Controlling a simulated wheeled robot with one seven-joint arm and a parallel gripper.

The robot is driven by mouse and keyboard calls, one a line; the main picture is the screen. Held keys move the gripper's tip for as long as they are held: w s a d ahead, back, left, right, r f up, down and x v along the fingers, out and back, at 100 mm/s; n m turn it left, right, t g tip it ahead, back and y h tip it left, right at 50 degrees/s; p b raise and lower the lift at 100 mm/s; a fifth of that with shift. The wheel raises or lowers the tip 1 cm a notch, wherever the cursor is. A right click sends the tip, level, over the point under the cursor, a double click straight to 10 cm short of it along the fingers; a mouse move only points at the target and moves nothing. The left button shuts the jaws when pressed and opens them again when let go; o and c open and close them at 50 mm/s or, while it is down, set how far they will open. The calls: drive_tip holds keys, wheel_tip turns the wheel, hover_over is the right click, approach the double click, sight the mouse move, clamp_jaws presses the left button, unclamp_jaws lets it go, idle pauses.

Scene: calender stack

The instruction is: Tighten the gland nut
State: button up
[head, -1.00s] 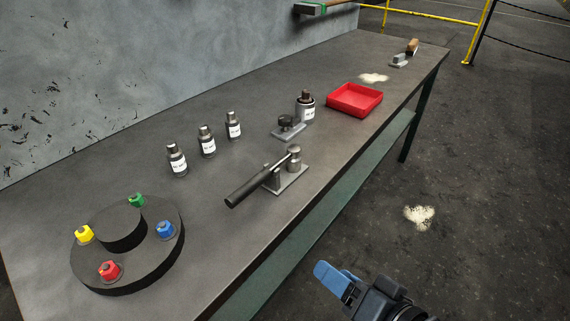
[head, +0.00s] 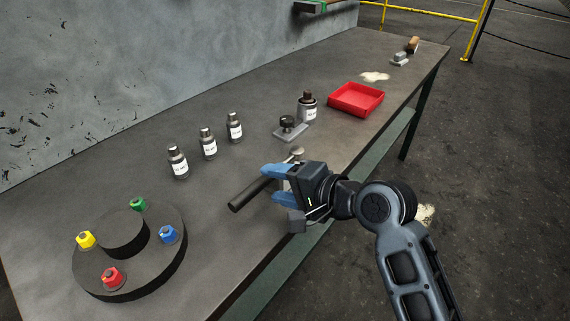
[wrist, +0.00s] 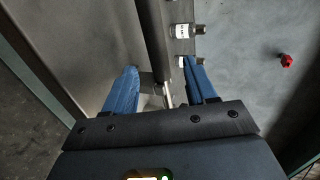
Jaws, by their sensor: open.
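I cannot tell for sure which part is the gland nut. A lever fixture with a long black handle (head: 247,194) sits near the table's front edge. Its steel cylinder shows only as a top (head: 297,152) behind my gripper, and most of its base is hidden. My gripper (head: 270,183) has blue fingers and is open at the fixture. In the wrist view the black handle (wrist: 153,35) and its thin metal rod (wrist: 168,97) appear between the spread fingers (wrist: 161,63). I cannot tell whether a finger touches it.
A black knob on a plate (head: 289,127) and a larger bottle (head: 307,108) stand behind the fixture, near a red tray (head: 357,97). Three small bottles (head: 208,146) stand along the back. A round black stand (head: 122,232) with coloured knobs is at the left.

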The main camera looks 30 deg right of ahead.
sight(269, 181)
drive_tip(key=shift+d+x, duration=0.15)
drive_tip(key=shift+x, duration=1)
drive_tip(key=shift+d+x, duration=0.15)
drive_tip(key=shift+x, duration=1)
clamp_jaws()
